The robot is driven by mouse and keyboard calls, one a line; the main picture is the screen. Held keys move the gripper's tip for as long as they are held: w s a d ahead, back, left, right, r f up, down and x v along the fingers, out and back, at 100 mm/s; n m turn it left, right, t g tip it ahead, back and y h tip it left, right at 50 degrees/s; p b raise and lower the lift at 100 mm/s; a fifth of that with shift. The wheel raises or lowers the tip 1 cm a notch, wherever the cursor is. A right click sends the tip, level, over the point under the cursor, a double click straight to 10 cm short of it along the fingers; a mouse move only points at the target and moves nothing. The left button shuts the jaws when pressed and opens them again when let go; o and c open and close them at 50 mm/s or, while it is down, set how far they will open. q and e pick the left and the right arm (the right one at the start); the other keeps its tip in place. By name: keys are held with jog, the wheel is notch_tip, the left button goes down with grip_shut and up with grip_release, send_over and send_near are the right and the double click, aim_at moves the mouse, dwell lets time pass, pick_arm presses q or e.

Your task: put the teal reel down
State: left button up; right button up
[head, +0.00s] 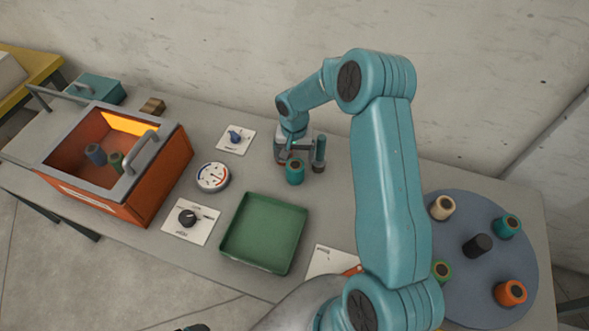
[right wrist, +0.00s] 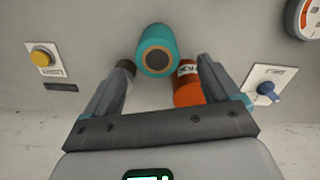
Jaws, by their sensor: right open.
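The teal reel (head: 295,173) appears to stand upright on the grey table, just in front of my right gripper (head: 302,160). In the right wrist view the reel (right wrist: 157,50) shows its round end with a dark core. It lies around the tips of my right gripper (right wrist: 160,68), whose fingers are spread apart with gaps on both sides of the reel. An orange reel (right wrist: 187,86) with a white label is close to the teal one, by the right-hand finger. A dark, round-topped object (right wrist: 126,68) is partly hidden by the left-hand finger. My left gripper is not seen.
A green tray (head: 229,251), a round dial (head: 213,177), a blue-knob panel (head: 235,137) and a black-knob panel (head: 189,218) lie nearby. An open orange box (head: 150,195) stands left. A round turntable (head: 462,218) at right carries several reels. A yellow button (right wrist: 40,57) shows in the wrist view.

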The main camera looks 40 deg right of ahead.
aim_at(295, 164)
notch_tip(295, 164, down, 3)
jog(key=shift+s+d+f, duration=0.1)
jog(key=shift+f, duration=0.05)
notch_tip(295, 164, down, 4)
jog(key=shift+f+p, duration=0.15)
jog(key=shift+p, duration=1.1)
jog(key=shift+f, duration=0.5)
